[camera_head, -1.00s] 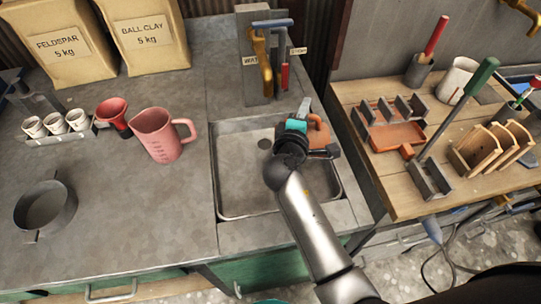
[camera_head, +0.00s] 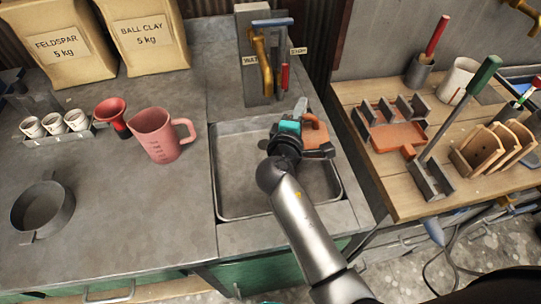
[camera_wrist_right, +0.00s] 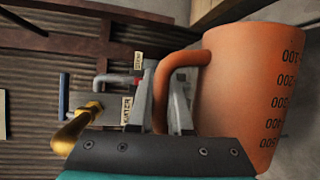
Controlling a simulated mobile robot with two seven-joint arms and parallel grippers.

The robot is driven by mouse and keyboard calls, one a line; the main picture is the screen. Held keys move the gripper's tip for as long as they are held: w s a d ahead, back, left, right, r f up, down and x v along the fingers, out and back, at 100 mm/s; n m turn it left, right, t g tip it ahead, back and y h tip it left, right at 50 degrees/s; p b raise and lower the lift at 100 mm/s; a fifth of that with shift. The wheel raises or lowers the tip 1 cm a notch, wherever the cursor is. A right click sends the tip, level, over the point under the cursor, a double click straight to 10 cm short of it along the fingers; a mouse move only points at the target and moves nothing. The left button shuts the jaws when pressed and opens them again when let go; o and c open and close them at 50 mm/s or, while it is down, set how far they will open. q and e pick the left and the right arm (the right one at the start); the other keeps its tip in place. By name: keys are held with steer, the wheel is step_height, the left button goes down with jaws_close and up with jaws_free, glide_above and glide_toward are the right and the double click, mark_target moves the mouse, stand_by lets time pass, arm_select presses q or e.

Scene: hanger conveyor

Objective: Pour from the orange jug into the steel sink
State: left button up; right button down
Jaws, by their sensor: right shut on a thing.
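The steel sink (camera_head: 232,211) is set in the grey counter below the tap. My right gripper (camera_head: 303,126) is above the right part of the sink. It is shut on the handle of the orange jug (camera_head: 317,134), which is mostly hidden behind the gripper in the head view. In the right wrist view the orange jug (camera_wrist_right: 245,95) is at the right, with its handle at the fingers. Against the wall labels there, the jug looks strongly tipped. Its opening, contents and any stream cannot be made out. My left gripper is not in view.
A brass tap (camera_head: 262,62) stands behind the sink. A pink jug (camera_head: 158,137), a red funnel (camera_head: 112,113) and small white cups (camera_head: 54,124) stand on the counter to the left. A wooden bench (camera_head: 375,182) with racks and tools is at the right.

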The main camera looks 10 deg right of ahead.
steer(key=d+m+p, duration=0.1)
steer(key=p, duration=0.1)
steer(key=d+r+m+y+p, duration=0.1)
steer(key=d+p, duration=0.1)
steer(key=p, duration=0.1)
steer(key=shift+s+d+r+m+g+y+p, duration=0.2)
steer(key=shift+s+d+m+g+y+p, duration=0.1)
steer(key=shift+d+m+g+p, duration=0.1)
steer(key=shift+d+m+p, duration=0.3)
steer(key=shift+d+p, duration=0.15)
steer(key=shift+p, duration=0.05)
steer(key=shift+f+y, duration=0.25)
steer(key=shift+y, duration=0.05)
steer(key=shift+d+r+m+p, duration=0.1)
steer(key=shift+d+m+p, duration=0.1)
steer(key=shift+m+p, duration=0.1)
steer(key=d+m+y+p, duration=0.1)
steer(key=p, duration=0.1)
steer(key=d+f+m+y+p, duration=0.1)
steer(key=m+p, duration=0.1)
steer(key=shift+s+d+g, duration=0.1)
steer(key=shift+d+g, duration=0.1)
steer(key=shift+g, duration=0.1)
